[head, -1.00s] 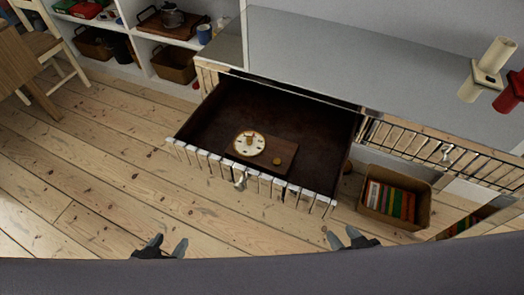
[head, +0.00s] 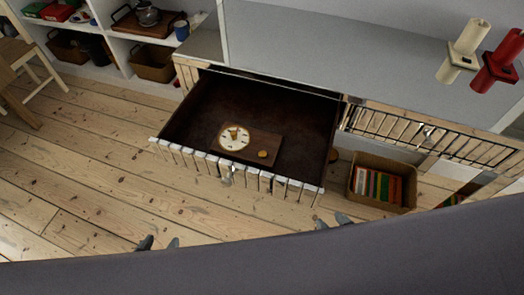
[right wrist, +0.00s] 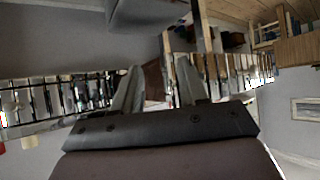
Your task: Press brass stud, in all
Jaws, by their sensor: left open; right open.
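The brass stud (head: 263,154) is a small round knob on a brown wooden board (head: 262,142). The board lies in the open dark drawer (head: 302,132) and also bears a round cream dial (head: 234,137) with dark marks and a brass piece at its middle. My left gripper (head: 158,243) is open at the bottom of the head view, in front of the drawer and well short of the board. My right gripper (head: 331,221) is open, near the drawer's front right corner; its two fingers also show apart and empty in the right wrist view (right wrist: 157,88). The lower parts of both grippers are hidden in the head view.
The drawer's slatted front (head: 225,172) stands between my grippers and the board. A grey cabinet top (head: 350,60) lies behind it. A basket of books (head: 382,183) stands right of the drawer.

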